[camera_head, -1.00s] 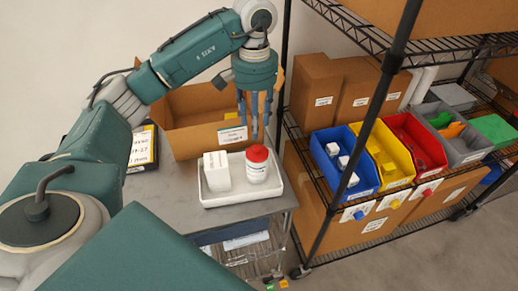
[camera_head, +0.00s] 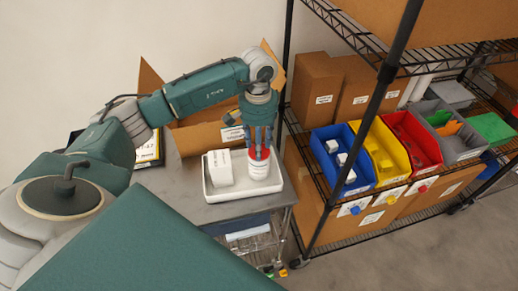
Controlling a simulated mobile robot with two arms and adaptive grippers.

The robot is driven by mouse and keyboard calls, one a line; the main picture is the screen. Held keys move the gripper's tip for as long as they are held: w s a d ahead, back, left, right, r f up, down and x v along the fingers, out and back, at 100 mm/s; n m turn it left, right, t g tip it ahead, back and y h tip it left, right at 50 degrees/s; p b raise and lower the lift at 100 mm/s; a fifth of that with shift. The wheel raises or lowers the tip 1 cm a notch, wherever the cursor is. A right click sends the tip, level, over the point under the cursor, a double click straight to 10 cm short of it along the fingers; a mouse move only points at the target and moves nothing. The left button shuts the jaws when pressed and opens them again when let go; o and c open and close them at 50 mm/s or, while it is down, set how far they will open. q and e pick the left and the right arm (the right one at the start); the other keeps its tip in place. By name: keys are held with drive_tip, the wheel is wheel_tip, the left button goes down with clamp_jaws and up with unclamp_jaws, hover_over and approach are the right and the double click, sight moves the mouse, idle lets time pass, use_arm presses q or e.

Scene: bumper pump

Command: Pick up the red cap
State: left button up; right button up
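The red cap (camera_head: 254,153) sits on top of a white bottle (camera_head: 257,171), which stands upright in a white tray (camera_head: 228,194) on the cart. My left gripper (camera_head: 259,153) is directly above the bottle, pointing down. Its fingers come down around the red cap and partly hide it. I cannot tell whether the fingers press on the cap. A white box (camera_head: 220,168) stands in the tray to the left of the bottle. My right gripper is not in view.
An open cardboard box (camera_head: 200,138) stands behind the tray, close to my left arm. At right, a wire shelf holds blue (camera_head: 342,160), yellow (camera_head: 382,150), red (camera_head: 413,142) and grey (camera_head: 458,140) bins. A black shelf post (camera_head: 345,165) stands between cart and bins.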

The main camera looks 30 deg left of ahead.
use_arm(q)
drive_tip(key=c, duration=0.8)
drive_tip(key=shift+c, duration=0.2)
drive_tip(key=shift+r, duration=0.1)
drive_tip(key=shift+r+b, duration=0.3)
drive_tip(key=shift+r, duration=0.1)
wheel_tip(320, 180, up, 19)
drive_tip(key=b, duration=0.2)
drive_tip(key=shift+b, duration=0.4)
